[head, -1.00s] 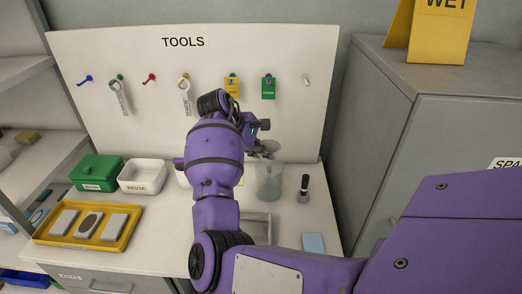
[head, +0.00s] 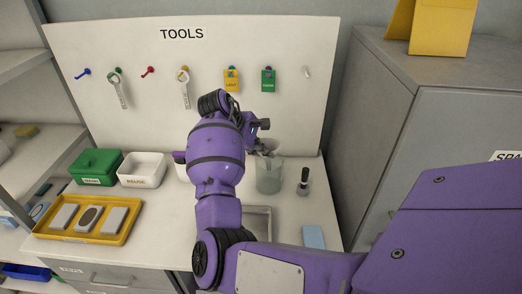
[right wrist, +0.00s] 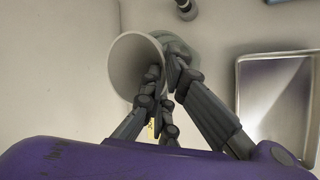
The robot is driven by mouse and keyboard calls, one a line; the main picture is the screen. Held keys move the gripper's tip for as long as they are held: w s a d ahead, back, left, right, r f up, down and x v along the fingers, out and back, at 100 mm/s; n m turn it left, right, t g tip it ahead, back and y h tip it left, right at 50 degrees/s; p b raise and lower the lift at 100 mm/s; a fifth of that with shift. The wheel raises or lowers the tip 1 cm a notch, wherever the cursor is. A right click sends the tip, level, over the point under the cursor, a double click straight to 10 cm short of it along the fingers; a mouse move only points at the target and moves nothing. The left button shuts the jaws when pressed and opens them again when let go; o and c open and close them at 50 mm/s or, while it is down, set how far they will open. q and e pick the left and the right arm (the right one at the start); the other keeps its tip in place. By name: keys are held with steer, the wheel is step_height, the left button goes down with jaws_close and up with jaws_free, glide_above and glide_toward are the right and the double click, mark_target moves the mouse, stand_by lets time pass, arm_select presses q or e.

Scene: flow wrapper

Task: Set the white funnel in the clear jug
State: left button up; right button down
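The clear jug (head: 269,178) stands on the worktop in the head view, right of my forearm. My right gripper (head: 262,146) is above the jug's mouth. In the right wrist view my right gripper (right wrist: 166,82) has its fingers closed on the wall of the white funnel (right wrist: 128,68), whose wide round opening faces the camera. Part of the jug (right wrist: 186,45) shows behind the funnel and fingers. The funnel's spout is hidden, so I cannot tell whether it is inside the jug. My left gripper is not in view.
A dark-handled tool (head: 303,182) stands close right of the jug. A metal tray (head: 258,222) lies in front and a blue pad (head: 313,237) to its right. A white bin (head: 142,170), green box (head: 96,167) and yellow tray (head: 88,220) are at left. The tool board (head: 150,125) rises behind.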

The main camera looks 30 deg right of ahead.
steer(key=shift+f, duration=0.35)
steer(key=shift+f, duration=1.1)
steer(key=shift+s+f, duration=0.1)
steer(key=shift+f, duration=0.2)
steer(key=shift+f, duration=0.2)
steer(key=c, duration=1.9)
jaws_free()
steer(key=shift+o, duration=0.2)
steer(key=shift+r, duration=0.1)
steer(key=shift+o, duration=0.3)
steer(key=o, duration=0.5)
